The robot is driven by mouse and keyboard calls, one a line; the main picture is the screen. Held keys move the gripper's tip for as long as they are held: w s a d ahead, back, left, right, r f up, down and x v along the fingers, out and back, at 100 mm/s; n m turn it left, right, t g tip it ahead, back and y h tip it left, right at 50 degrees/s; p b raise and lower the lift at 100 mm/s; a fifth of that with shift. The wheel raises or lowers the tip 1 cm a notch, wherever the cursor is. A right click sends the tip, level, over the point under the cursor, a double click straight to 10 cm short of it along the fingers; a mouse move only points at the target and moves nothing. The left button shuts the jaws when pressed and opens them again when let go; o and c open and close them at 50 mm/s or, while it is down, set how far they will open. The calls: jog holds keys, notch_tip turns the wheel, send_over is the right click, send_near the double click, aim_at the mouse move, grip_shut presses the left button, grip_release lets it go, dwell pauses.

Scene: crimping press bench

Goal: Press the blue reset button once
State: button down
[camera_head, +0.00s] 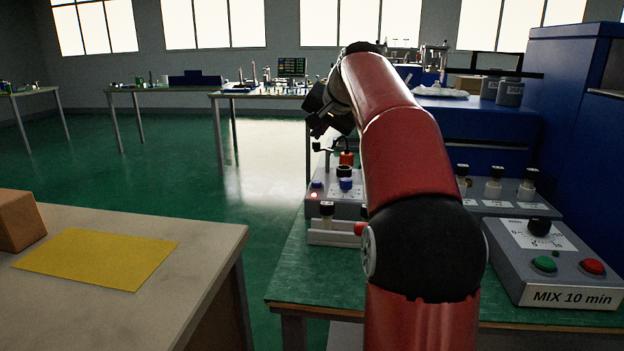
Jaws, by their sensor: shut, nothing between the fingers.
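A grey device box (347,209) stands on the green-topped bench, partly hidden behind my red arm. A small low blue button (317,184) sits on its left side, above a small lit red lamp. A taller blue part (346,184) stands to its right, below a black part and an orange-red one. The labels are too small to read, so I cannot tell for sure which blue part is the reset button. My gripper (319,129) is black, shut and empty. In the picture it appears above the box, apart from both blue parts.
A grey control box (560,283) marked "MIX 10 min", with a dial and green and red buttons, stands at right. A nearer table (210,235) at left holds a yellow sheet (98,258) and brown box (15,220). Green floor lies between.

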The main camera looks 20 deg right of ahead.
jog(key=shift+f, duration=0.1)
jog(key=b, duration=0.8)
send_over(319, 184)
notch_tip(319, 184, down, 8)
jog(key=shift+f+b, duration=0.35)
dwell(1.5)
jog(key=shift+f, duration=0.35)
jog(key=shift+f+b, duration=0.45)
jog(key=shift+b, duration=0.05)
dwell(0.5)
jog(key=shift+r, duration=0.1)
jog(key=shift+r+p, duration=0.7)
jog(key=shift+p, duration=0.25)
